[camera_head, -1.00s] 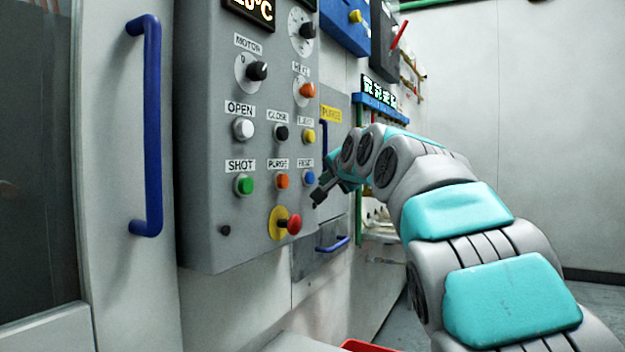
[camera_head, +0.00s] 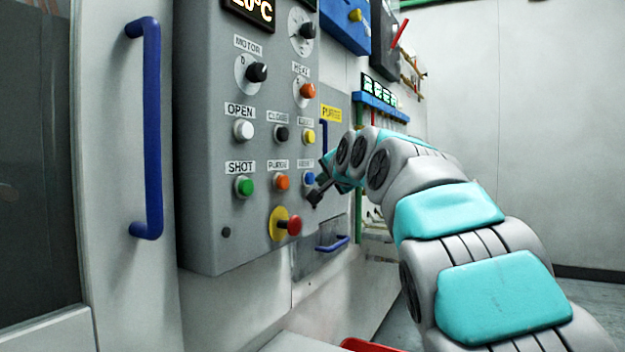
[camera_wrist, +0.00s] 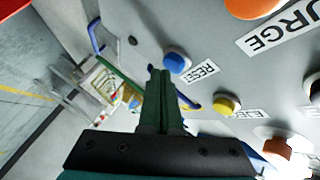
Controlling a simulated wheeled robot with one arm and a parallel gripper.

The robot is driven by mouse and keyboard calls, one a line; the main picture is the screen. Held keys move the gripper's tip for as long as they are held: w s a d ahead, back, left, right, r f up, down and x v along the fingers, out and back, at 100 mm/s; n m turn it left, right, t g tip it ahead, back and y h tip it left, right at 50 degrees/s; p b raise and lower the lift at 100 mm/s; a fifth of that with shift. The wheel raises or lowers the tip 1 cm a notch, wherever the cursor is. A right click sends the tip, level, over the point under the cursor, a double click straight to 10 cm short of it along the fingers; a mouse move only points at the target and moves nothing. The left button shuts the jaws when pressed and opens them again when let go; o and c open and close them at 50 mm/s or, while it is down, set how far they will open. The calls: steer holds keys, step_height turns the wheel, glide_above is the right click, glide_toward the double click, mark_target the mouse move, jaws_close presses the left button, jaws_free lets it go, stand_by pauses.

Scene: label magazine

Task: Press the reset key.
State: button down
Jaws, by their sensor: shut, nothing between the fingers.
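The reset key is a round blue button (camera_head: 309,179) on the lower right of the grey control panel (camera_head: 208,215). In the wrist view the blue button (camera_wrist: 176,62) stands beside a label reading RESET (camera_wrist: 200,73). My gripper (camera_head: 315,197) is shut and empty, just right of and below the blue button in the head view. In the wrist view its fingertips (camera_wrist: 160,72) point toward the panel, close to the button's lower left. I cannot tell whether they touch it.
An orange PURGE button (camera_head: 282,182) and a yellow EJECT button (camera_head: 308,137) sit close by. A red knob on a yellow disc (camera_head: 290,225) sticks out below. A blue handle (camera_head: 334,245) is lower right. Open floor lies right of my arm.

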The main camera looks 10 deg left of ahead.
steer(key=shift+w+a+p, duration=0.15)
steer(key=shift+a+p, duration=0.25)
stand_by(0.4)
steer(key=shift+d, duration=0.1)
stand_by(0.3)
steer(key=shift+s+d+b, duration=0.35)
steer(key=shift+d+b, duration=0.1)
steer(key=shift+d, duration=0.25)
steer(key=d, duration=0.1)
steer(key=s+d+b, duration=0.1)
steer(key=d, duration=0.1)
steer(key=d+b, duration=0.1)
steer(key=shift+s+d, duration=0.35)
stand_by(0.5)
